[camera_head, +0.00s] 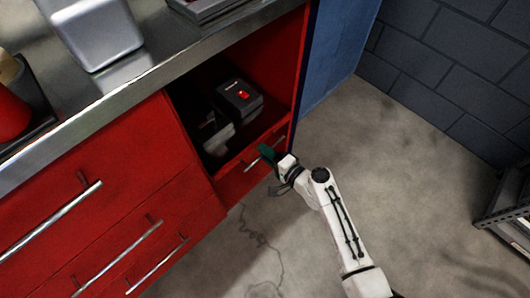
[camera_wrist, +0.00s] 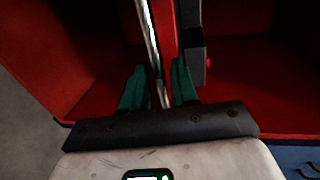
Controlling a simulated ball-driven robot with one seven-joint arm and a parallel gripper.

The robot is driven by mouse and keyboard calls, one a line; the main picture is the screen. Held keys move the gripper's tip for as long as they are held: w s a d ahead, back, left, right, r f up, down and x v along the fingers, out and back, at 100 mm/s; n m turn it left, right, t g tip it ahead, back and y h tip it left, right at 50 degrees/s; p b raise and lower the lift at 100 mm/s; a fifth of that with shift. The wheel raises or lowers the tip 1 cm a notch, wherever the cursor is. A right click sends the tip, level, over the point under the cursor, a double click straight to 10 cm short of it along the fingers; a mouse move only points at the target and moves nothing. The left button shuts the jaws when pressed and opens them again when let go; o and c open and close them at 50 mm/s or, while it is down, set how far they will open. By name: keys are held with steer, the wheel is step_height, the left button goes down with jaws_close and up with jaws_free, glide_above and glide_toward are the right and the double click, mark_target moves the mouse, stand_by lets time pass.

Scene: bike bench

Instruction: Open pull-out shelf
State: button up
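The pull-out shelf has a red front (camera_head: 238,182) at the bottom of an open red cabinet bay. Its silver bar handle (camera_head: 252,164) is partly covered by my gripper (camera_head: 268,156). In the wrist view, my gripper (camera_wrist: 160,75) has its two green fingers apart, one on each side of the handle bar (camera_wrist: 152,45). A small gap seems to show between the bar and the fingers. The shelf front looks about level with the cabinet face. A black case with a red button (camera_head: 239,97) and a grey tool-like item (camera_head: 216,136) sit inside the bay.
Red drawers with silver handles (camera_head: 125,255) are left of the bay. A metal worktop (camera_head: 150,72) with a grey bin (camera_head: 92,30) is above. A blue panel (camera_head: 335,50) stands to the right. A grey rack (camera_head: 508,215) is at far right. The concrete floor (camera_head: 395,160) between is clear.

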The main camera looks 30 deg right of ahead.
steer(key=shift+w+a, duration=0.15)
steer(key=shift+w, duration=0.2)
steer(key=shift+c, duration=0.2)
jaws_close()
steer(key=shift+f, duration=0.1)
